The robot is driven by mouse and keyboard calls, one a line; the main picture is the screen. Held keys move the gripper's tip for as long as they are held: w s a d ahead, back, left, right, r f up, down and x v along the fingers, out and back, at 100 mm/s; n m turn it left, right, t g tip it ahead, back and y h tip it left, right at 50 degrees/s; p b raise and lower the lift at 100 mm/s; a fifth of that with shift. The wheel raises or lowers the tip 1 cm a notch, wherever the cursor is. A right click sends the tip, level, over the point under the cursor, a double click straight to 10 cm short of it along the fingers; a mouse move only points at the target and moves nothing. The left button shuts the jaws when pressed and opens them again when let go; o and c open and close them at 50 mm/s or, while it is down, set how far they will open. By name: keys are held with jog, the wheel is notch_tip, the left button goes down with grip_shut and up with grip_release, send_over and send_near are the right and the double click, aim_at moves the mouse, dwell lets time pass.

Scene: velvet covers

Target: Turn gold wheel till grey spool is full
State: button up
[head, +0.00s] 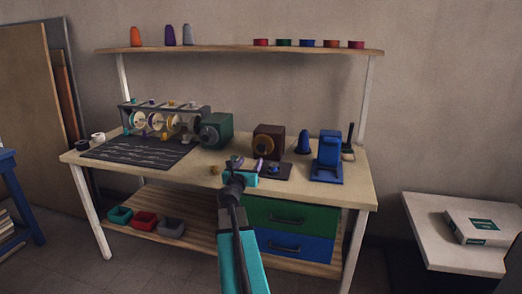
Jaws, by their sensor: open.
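A brown box (276,131) stands on the workbench, with a gold wheel (264,145) on its front face. To its left a green box (222,124) carries a round grey part (210,136). A dark rack (183,109) at the back left holds several pale and gold round spools (157,122). I cannot tell which spool is the grey one or how full it is. My gripper (247,164) is open and empty, in front of and slightly below the gold wheel in the picture, apart from it as far as I can tell.
A dark mat (140,153) lies at the bench's left. A blue device (328,158) and a blue cone (304,143) stand at the right. A small dark plate (276,174) lies near my gripper. Cones and coloured cups line the upper shelf (225,50).

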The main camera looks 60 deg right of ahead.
aim_at(261, 148)
jog(key=shift+s+d, duration=0.2)
jog(key=shift+d, duration=0.4)
jog(key=shift+x, duration=6.55)
jog(key=c, duration=1.1)
jog(key=shift+o, duration=0.2)
jog(key=shift+a, duration=0.45)
jog(key=shift+d, duration=0.45)
